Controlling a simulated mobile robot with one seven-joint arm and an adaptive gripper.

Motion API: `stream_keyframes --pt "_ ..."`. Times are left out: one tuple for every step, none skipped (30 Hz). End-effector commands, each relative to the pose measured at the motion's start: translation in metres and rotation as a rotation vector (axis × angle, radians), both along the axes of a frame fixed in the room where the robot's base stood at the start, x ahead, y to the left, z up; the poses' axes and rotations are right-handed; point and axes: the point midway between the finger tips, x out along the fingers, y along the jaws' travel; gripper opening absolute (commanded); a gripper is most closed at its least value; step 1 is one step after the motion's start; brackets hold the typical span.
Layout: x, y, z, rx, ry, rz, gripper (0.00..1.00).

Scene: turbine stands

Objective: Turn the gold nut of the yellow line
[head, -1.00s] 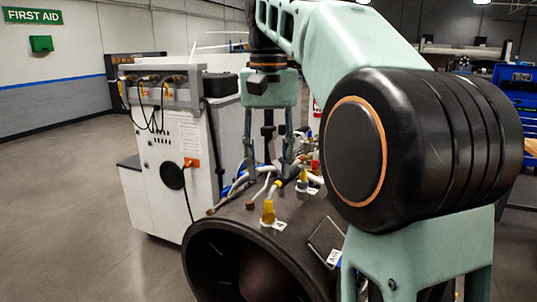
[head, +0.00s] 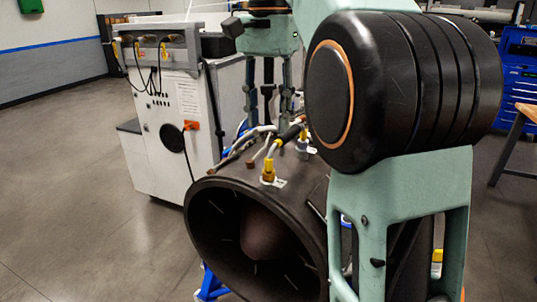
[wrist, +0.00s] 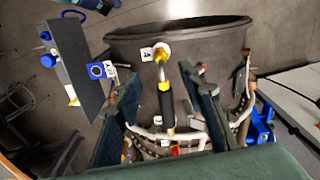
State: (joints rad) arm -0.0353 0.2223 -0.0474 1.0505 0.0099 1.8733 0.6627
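A gold nut (head: 268,172) sits on a fitting with a white tag on top of the dark turbine casing (head: 225,193). A grey line with a yellow band and black sleeve runs back from it. In the wrist view the gold nut (wrist: 161,50) is near the casing's rim, with the black-sleeved line (wrist: 166,104) below it. My gripper (head: 268,112) is above and behind that nut in the head view, pointing down. In the wrist view my gripper (wrist: 158,76) has its fingers wide apart, with the line visible between them and nothing held.
Several pipes cross the casing top. A white cabinet (head: 165,145) stands behind left. A dark tagged panel (wrist: 76,66) is beside the casing. Floor is clear at left.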

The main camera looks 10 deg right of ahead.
Motion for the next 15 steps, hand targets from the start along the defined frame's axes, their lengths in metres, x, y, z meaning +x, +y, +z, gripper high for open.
stream_keyframes --pt "0.0002 0.0016 -0.0012 -0.001 0.001 -0.089 0.37" --pt "0.0005 0.0016 -0.0018 -0.001 0.001 -0.148 0.37" --pt "0.0009 0.0011 -0.0025 -0.002 0.0 -0.224 0.37" --pt "0.0011 0.0009 -0.0029 -0.002 0.0 -0.277 0.37" --pt "0.0013 0.0007 -0.0033 -0.001 0.0 -0.326 0.37" --pt "0.0017 0.0007 -0.0037 -0.001 -0.001 -0.383 0.37" --pt "0.0019 0.0004 -0.0039 -0.001 -0.002 -0.422 0.37" --pt "0.002 0.0004 -0.0041 -0.001 -0.003 -0.455 0.37" --pt "0.0022 -0.0002 -0.0043 -0.001 -0.004 -0.494 0.37" --pt "0.0023 -0.0003 -0.0045 -0.001 -0.004 -0.515 0.37" --pt "0.0023 -0.0004 -0.0047 0.0 -0.005 -0.532 0.37" --pt "0.0023 -0.0006 -0.0053 0.0 -0.005 -0.55 0.37" --pt "0.0023 -0.0007 -0.0062 0.0 -0.005 -0.558 0.37" --pt "0.0023 -0.0008 -0.0075 -0.001 -0.003 -0.563 0.37" --pt "0.0021 -0.0008 -0.01 -0.001 -0.003 -0.566 0.37"
